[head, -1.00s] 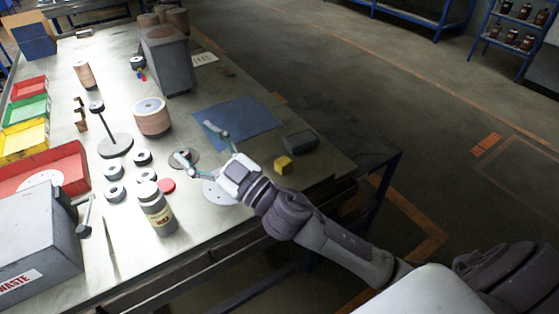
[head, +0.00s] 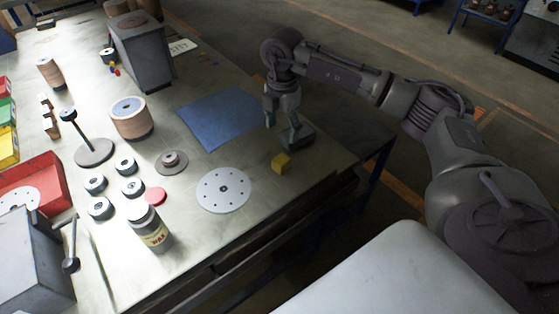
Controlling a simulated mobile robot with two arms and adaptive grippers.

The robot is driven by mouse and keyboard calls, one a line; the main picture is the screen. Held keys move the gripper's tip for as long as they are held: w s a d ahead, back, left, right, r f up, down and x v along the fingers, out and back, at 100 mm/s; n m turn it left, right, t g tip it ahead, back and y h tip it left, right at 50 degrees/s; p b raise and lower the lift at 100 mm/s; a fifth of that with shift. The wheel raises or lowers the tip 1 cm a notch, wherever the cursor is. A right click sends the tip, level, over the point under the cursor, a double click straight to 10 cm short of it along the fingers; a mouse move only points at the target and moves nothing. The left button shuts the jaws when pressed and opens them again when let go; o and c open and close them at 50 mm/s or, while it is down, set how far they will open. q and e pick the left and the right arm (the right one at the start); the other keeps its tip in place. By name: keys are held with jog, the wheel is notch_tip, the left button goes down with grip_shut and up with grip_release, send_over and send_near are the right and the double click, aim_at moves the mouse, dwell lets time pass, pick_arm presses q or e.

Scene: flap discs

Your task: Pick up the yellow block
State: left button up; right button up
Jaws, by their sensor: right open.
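My left gripper is out of view.
A blue mat (head: 217,118) lies left of the right gripper. A white perforated disc (head: 223,191) lies left of the yellow block. A wax bottle (head: 149,229), a red disc (head: 155,195) and several small dark-rimmed discs stand farther left. The bench (head: 250,222) is bare in front of the block.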

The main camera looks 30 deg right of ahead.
aim_at(281, 159)
notch_tip(281, 159, down, 6)
jog(key=shift+s+a+f+p, duration=0.1)
jog(key=shift+f+p, duration=0.15)
jog(key=shift+p, duration=0.25)
jog(key=f, duration=0.1)
jog(key=f+p, duration=0.1)
jog(key=f, duration=0.1)
jog(key=f+p, duration=0.1)
jog(key=shift+s+a+f, duration=0.3)
jog(key=shift+s+f, duration=0.05)
jog(key=shift+f, duration=0.3)
jog(key=c, duration=1)
jog(key=shift+c, duration=0.2)
jog(key=shift+r, duration=0.1)
